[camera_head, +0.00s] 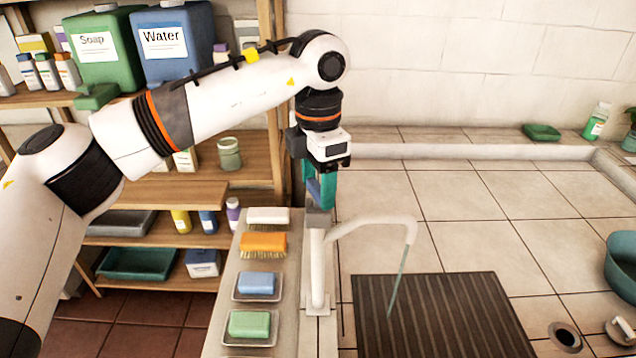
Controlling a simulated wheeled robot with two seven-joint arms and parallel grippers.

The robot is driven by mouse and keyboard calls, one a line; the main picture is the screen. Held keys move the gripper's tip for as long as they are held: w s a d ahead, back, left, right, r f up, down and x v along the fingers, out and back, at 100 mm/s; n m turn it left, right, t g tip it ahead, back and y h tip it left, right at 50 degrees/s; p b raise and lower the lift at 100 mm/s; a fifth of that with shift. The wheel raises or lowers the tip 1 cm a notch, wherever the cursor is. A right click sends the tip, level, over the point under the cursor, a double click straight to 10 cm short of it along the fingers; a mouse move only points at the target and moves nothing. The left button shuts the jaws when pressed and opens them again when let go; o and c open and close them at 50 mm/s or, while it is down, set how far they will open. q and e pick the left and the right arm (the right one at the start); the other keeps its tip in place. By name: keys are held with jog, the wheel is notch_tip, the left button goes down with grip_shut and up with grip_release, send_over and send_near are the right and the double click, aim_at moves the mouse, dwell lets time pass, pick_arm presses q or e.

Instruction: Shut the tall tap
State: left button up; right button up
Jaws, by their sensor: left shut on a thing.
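The tall tap (316,262) is a white upright pipe at the left edge of the tiled basin. Its curved spout reaches right, and a thin greenish stream of water (400,275) falls from it onto a dark ribbed mat. My left gripper (320,200) comes down from above and is shut on the grey top of the tap. Its teal fingers hide part of that top, so the exact turn of the handle cannot be told. My right gripper is not in view.
A ledge left of the tap holds soaps and brushes (263,243) in a row. The dark ribbed mat (440,318) lies below the spout. A drain hole (565,336) and teal bowl (622,262) are at right. Shelves with containers (172,42) stand behind my left arm.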

aim_at(318, 187)
pick_arm(q)
jog(key=m, duration=0.4)
jog(key=shift+r+m, duration=0.1)
jog(key=shift+m, duration=0.3)
dwell(0.4)
jog(key=o, duration=1)
notch_tip(318, 187, up, 12)
jog(key=b, duration=0.1)
